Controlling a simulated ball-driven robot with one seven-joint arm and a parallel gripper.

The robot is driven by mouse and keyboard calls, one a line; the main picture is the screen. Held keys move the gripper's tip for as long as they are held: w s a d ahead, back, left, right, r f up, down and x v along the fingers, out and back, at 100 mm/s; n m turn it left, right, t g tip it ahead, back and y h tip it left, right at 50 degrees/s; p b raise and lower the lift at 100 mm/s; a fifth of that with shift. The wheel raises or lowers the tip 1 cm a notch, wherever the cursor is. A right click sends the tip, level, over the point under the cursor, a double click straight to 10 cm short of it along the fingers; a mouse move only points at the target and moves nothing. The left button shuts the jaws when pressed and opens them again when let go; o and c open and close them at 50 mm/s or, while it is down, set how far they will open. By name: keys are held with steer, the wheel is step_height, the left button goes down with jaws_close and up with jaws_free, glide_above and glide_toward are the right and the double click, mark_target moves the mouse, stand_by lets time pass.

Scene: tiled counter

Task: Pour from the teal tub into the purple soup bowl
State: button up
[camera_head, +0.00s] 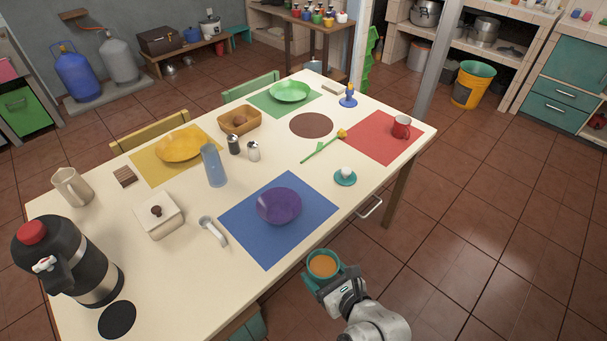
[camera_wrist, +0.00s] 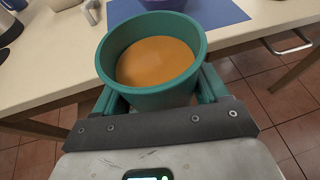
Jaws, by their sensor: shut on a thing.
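The teal tub (camera_head: 311,281) holds an orange-brown liquid and is upright, just off the table's near edge. In the wrist view the tub (camera_wrist: 150,94) fills the middle, with the liquid level inside its rim. My gripper (camera_head: 334,290) is shut on the tub, its fingers on either side of the tub's wall. The purple soup bowl (camera_head: 279,206) sits on a blue placemat (camera_head: 240,226), beyond and to the left of the tub, clear of it. The bowl looks empty in the head view. Only a sliver of it shows at the top of the wrist view.
A small teal saucer (camera_head: 345,178) with an egg is to the right. A drawer handle (camera_head: 370,208) sticks out from the table's edge.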

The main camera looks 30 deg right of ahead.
mark_target(332, 265)
steer(key=shift+d+n+y, duration=0.3)
steer(key=shift+n+y, duration=0.1)
steer(key=shift+w+d+r+n+y, duration=0.2)
steer(key=shift+n+y, duration=0.1)
steer(key=shift+y, duration=0.1)
steer(key=shift+d+f+n+y, duration=0.2)
steer(key=shift+d+n+y, duration=0.2)
steer(key=shift+y, duration=0.1)
steer(key=shift+w+d+n+g+y, duration=0.25)
steer(key=shift+d+n+g+y, duration=0.4)
steer(key=shift+n+y, duration=0.35)
steer(key=w+d+f+n+g+y, duration=0.1)
steer(key=d+n+g+y, duration=0.6)
steer(key=n+g, duration=0.4)
steer(key=shift+w+d+n, duration=0.2)
steer(key=shift+d+n, duration=0.05)
steer(key=shift+n, duration=0.15)
steer(key=shift+d+n+g+y, duration=0.3)
steer(key=shift+n+g, duration=0.1)
steer(key=shift+g, duration=0.25)
